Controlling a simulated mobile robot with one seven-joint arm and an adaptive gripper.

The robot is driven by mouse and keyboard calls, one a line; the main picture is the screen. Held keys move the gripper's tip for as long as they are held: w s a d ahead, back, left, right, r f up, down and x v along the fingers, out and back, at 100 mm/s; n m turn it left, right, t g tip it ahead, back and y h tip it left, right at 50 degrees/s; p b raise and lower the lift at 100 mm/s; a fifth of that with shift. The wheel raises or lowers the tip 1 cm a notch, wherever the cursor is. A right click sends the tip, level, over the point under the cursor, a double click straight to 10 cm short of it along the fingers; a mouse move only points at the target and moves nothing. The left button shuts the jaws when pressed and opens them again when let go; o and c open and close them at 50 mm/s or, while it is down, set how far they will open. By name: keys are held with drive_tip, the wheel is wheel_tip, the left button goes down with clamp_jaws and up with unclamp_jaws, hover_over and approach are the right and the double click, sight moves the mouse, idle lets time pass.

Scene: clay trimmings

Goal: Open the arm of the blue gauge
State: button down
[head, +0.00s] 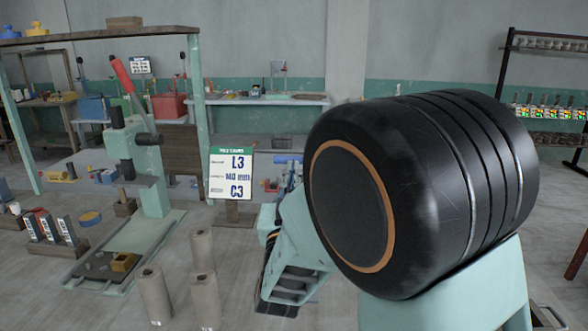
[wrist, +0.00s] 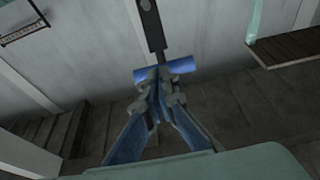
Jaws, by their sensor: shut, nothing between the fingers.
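In the wrist view a blue bar (wrist: 180,66) lies crosswise at the end of a dark stem (wrist: 152,25); it looks like part of the blue gauge's arm, but the gauge's body is not clear. My gripper (wrist: 160,76) is shut and empty, its fingertips at the blue bar. I cannot tell whether they touch it. In the head view a small blue piece (head: 289,159) shows just right of the sign. My own arm hides most of that area, and my gripper is hard to make out there.
A sign (head: 231,173) reads L3, 140 mm, C3. A green press (head: 150,175) with a red lever stands left of it. Several clay-coloured cylinders (head: 203,249) stand on the grey surface in front. Upright labelled pieces (head: 50,229) are at the far left. A shelf rack (head: 548,110) stands back right.

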sight(294, 157)
idle(0.4)
drive_tip(key=shift+w+r+b, duration=0.6)
drive_tip(key=shift+w+r, duration=0.05)
drive_tip(key=shift+w, duration=0.25)
drive_tip(key=shift+w+r+b, duration=0.6)
drive_tip(key=shift+w+r, duration=0.05)
drive_tip(key=shift+w, duration=0.25)
drive_tip(key=shift+s+d+f, duration=0.1)
